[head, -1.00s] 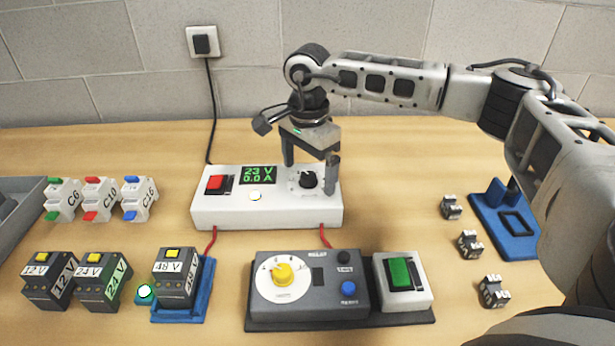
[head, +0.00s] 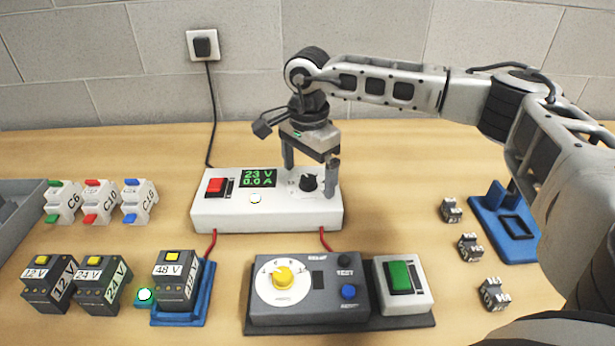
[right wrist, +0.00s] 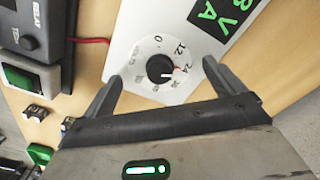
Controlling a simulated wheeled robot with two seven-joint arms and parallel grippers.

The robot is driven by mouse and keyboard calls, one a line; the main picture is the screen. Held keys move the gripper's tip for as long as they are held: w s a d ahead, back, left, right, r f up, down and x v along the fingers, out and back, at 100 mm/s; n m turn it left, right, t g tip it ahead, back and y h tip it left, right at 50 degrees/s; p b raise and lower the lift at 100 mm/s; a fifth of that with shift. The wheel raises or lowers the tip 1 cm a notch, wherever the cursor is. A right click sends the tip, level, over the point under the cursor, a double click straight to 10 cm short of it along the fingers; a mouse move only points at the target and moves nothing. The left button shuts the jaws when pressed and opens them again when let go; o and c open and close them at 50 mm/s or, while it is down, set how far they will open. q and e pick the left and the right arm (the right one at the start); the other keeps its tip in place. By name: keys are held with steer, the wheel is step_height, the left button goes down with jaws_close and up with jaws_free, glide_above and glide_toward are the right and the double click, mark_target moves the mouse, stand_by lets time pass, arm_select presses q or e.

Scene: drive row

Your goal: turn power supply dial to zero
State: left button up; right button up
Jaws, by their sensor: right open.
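The white power supply (head: 270,213) stands mid-table, with a display (head: 258,178) reading 23 V and 0.0 A. Its black dial (head: 308,183) is at the right of its top. In the right wrist view the dial (right wrist: 160,69) sits on a white scale, its pointer mark near 24, away from the 0. My right gripper (head: 309,170) is above the dial, pointing down. In the right wrist view its open fingers (right wrist: 163,72) stand on either side of the dial, apart from it. My left gripper is not in view.
A red switch (head: 216,185) is on the supply's left. In front are a grey unit with a yellow knob (head: 283,277) and a green switch (head: 400,276). Voltage modules (head: 103,278) and breakers (head: 100,203) stand left. Small black blocks (head: 470,247) and a blue holder (head: 513,225) are right.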

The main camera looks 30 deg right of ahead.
mark_target(308, 178)
steer(key=shift+r+p, duration=1.15)
steer(key=shift+r, duration=0.35)
steer(key=shift+r+p, duration=1.35)
steer(key=shift+r, duration=0.7)
